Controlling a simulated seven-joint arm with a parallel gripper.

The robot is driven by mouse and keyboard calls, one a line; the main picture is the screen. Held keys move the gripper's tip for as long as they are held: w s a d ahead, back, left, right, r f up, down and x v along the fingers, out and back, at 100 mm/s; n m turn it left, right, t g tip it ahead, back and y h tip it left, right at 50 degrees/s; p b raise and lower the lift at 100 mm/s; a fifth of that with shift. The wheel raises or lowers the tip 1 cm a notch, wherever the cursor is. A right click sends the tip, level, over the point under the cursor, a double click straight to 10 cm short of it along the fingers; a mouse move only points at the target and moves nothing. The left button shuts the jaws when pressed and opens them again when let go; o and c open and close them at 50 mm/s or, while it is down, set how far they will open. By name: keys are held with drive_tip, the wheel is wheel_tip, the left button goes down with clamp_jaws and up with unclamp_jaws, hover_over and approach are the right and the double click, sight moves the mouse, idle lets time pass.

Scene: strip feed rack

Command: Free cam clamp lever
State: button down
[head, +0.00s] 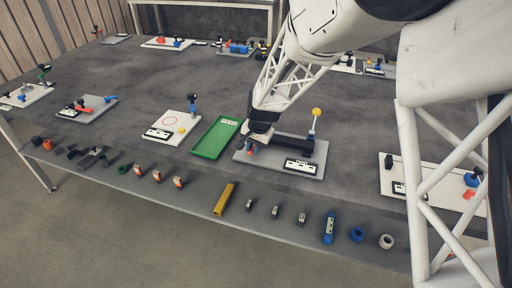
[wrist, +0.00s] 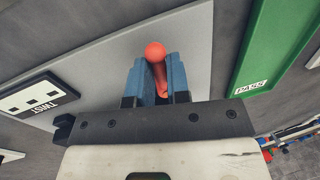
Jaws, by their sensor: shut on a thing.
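The red lever with a round ball knob (wrist: 156,54) shows in the wrist view between the two blue fingers of my gripper (wrist: 155,78). The fingers are shut on the lever's shaft, and the knob sticks out past their tips. The lever's lower end is hidden by the gripper body. In the head view my gripper (head: 255,142) is low over the left end of a light grey board (head: 243,158). A dark bar (head: 300,147) lies on this board, and a yellow ball (head: 317,111) tops a thin post behind it. The clamp body cannot be made out.
A green tray marked PASS (head: 216,138) lies just left of the board. A label plate (head: 300,167) is on the board's front part. Several small parts and a yellow bar (head: 224,199) lie along the front strip. Other boards stand left and right.

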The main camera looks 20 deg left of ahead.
drive_tip(key=shift+a+m, duration=0.25)
drive_tip(key=shift+m, duration=0.55)
drive_tip(key=c, duration=1.4)
unclamp_jaws()
drive_tip(key=shift+r, duration=0.15)
drive_tip(key=r, duration=0.3)
drive_tip(key=d+r, duration=0.1)
drive_tip(key=r, duration=0.3)
drive_tip(key=shift+s+d+r, duration=0.2)
drive_tip(key=shift+d, duration=0.1)
